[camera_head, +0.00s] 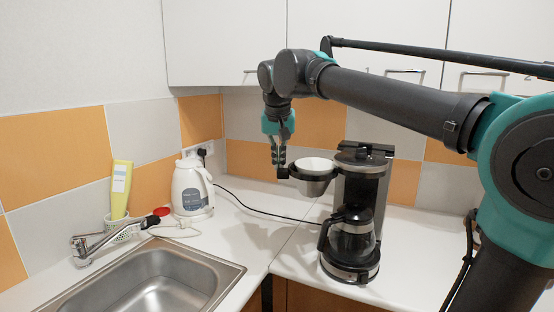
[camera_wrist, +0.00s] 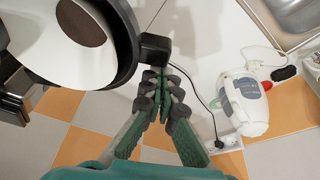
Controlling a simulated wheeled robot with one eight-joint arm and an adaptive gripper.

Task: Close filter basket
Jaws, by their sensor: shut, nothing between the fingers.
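The coffee maker (camera_head: 357,215) stands on the white counter, with a glass carafe (camera_head: 351,236) on its base. Its filter basket (camera_head: 313,175) is swung out to the left of the body, with a pale conical inside and a dark handle (camera_head: 283,172) on its left end. In the wrist view the basket (camera_wrist: 75,35) fills the upper left, with a brown round patch inside, and its black handle (camera_wrist: 155,47) points right. My gripper (camera_head: 279,162) is shut and empty, pointing down right by the handle. In the wrist view its fingertips (camera_wrist: 165,75) are just below the handle; contact is unclear.
A white kettle (camera_head: 192,188) stands at the left, with its cord running along the counter. A steel sink (camera_head: 160,280) and tap (camera_head: 100,243) are at the front left. White cupboards (camera_head: 225,45) hang above. Counter between kettle and coffee maker is mostly clear.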

